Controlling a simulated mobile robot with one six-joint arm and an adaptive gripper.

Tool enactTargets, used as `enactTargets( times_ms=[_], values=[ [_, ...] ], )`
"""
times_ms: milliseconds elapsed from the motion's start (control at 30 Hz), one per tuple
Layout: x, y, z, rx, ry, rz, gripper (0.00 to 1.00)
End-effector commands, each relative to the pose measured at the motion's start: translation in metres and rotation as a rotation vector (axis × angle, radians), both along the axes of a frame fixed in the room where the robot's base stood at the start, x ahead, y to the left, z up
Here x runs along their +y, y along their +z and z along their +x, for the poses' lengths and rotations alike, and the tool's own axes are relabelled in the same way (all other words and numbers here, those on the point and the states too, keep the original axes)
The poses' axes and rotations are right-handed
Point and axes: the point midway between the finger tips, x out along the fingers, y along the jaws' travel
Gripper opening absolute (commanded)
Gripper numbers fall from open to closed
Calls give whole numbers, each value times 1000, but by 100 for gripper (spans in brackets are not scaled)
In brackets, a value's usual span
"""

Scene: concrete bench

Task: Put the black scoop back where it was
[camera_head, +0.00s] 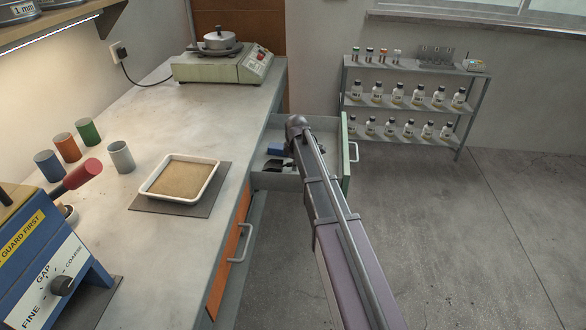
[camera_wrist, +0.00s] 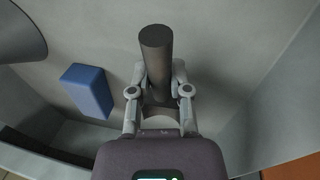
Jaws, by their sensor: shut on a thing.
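The black scoop shows in the wrist view as a dark upright cylinder (camera_wrist: 157,52), which looks like its handle. My gripper (camera_wrist: 159,88) is shut on it, with one finger on each side. The gripper and the cylinder are inside the open drawer (camera_head: 349,165) under the bench. Whether the scoop touches the drawer floor cannot be told, and its lower part is hidden by the gripper. In the head view my arm covers much of the drawer, and a small dark shape (camera_head: 274,163) shows beside it.
A blue block (camera_wrist: 87,91) lies in the drawer left of my gripper. A dark rounded thing (camera_wrist: 18,36) fills the upper left corner of the wrist view. On the bench (camera_head: 150,235) stand a sand tray (camera_head: 148,193) and several cups. The floor right of the drawer is clear.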

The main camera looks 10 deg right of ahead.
Motion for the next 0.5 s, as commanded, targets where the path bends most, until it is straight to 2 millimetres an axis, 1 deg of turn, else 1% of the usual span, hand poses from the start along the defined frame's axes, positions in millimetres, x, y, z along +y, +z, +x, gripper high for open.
enactTargets(
  times_ms=[333,467,500],
  values=[
    [0,-1,0,0,0,0,0],
    [0,-4,0,0,0,0,0],
    [0,-3,0,0,0,0,33]
  ],
)
